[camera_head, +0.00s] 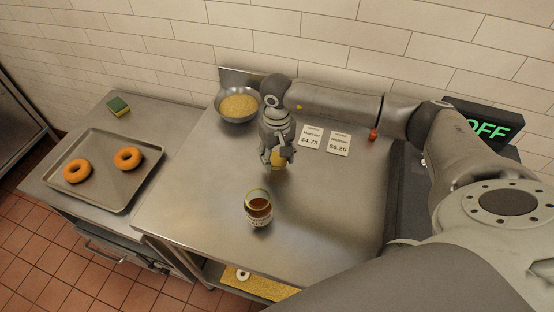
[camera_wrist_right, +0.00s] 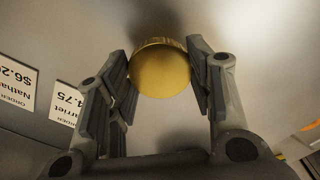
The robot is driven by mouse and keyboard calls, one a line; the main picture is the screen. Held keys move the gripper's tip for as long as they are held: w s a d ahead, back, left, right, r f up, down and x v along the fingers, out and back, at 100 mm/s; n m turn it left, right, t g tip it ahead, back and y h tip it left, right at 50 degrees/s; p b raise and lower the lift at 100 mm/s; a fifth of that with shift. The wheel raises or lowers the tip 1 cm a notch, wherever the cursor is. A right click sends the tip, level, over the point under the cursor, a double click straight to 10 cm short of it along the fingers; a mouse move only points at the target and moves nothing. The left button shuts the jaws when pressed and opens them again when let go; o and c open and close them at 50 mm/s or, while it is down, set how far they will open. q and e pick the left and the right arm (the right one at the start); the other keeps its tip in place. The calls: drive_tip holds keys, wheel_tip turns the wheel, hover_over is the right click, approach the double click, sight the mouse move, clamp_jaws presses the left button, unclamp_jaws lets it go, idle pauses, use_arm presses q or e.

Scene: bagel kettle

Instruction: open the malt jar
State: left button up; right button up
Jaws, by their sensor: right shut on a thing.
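The malt jar (camera_head: 258,209) stands upright on the steel counter, with dark amber contents behind clear glass and a pale label. Its top shows a yellowish rim and no lid on it. My right gripper (camera_head: 279,160) is behind the jar in the head view, apart from it, pointing down. It is shut on a round gold lid (camera_head: 277,157). In the right wrist view the lid (camera_wrist_right: 160,70) sits between the two fingers. I cannot tell whether the lid touches the counter. My left gripper is not in view.
A metal bowl of grain (camera_head: 238,105) stands behind at the left. Order cards (camera_head: 311,138) lie right of the gripper. A tray (camera_head: 105,190) with two bagels and a sponge (camera_head: 118,106) are on the left counter. The steel counter (camera_head: 330,210) is clear right of the jar.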

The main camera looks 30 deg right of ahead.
sight(277, 159)
wheel_tip(277, 159, down, 2)
drive_tip(key=shift+s+f+p, duration=0.1)
drive_tip(key=shift+p, duration=0.55)
drive_tip(key=shift+f, duration=0.35)
drive_tip(key=shift+f, duration=0.1)
drive_tip(key=o, duration=1.1)
